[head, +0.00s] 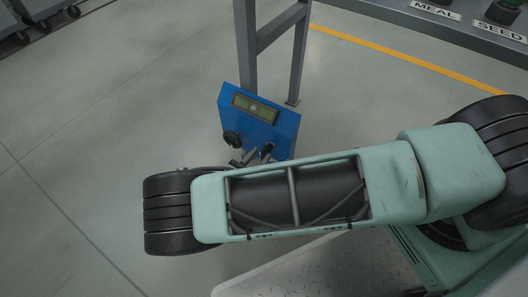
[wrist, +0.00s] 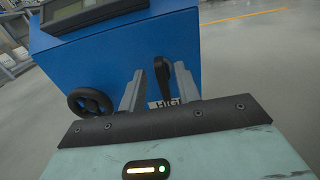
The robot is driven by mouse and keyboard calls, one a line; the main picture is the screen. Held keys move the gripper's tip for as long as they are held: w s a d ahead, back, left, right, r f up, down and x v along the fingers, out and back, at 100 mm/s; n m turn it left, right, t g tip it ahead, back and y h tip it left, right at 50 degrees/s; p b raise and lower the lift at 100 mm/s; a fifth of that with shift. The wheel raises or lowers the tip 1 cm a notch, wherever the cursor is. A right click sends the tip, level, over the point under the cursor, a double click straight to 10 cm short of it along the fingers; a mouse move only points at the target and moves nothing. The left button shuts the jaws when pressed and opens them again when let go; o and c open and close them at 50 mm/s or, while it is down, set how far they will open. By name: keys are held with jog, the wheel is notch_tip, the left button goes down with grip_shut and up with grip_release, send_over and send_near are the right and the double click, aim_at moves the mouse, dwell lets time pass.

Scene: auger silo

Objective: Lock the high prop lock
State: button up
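A blue box (head: 284,128) hangs on a grey frame, with its front facing me. A black lever (wrist: 162,75), likely the high prop lock, stands roughly upright on the front face in the wrist view. Below it is a white label (wrist: 167,104), partly covered, that seems to begin with "HI". My gripper (wrist: 158,80) is open, with one grey finger on each side of the lever. The lever is closer to the right finger, and I cannot tell whether they touch. In the head view my gripper (head: 253,157) is at the box's lower front, partly behind my arm.
A display (head: 255,108) is on the box's upper part. A round black handwheel (wrist: 90,102) is left of the lever. Grey frame legs (head: 246,45) rise behind the box. A shelf labelled MEAL and SEED (head: 450,20) is at the upper right.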

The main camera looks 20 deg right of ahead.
aim_at(262, 153)
jog(key=shift+x, duration=1.6)
grip_shut()
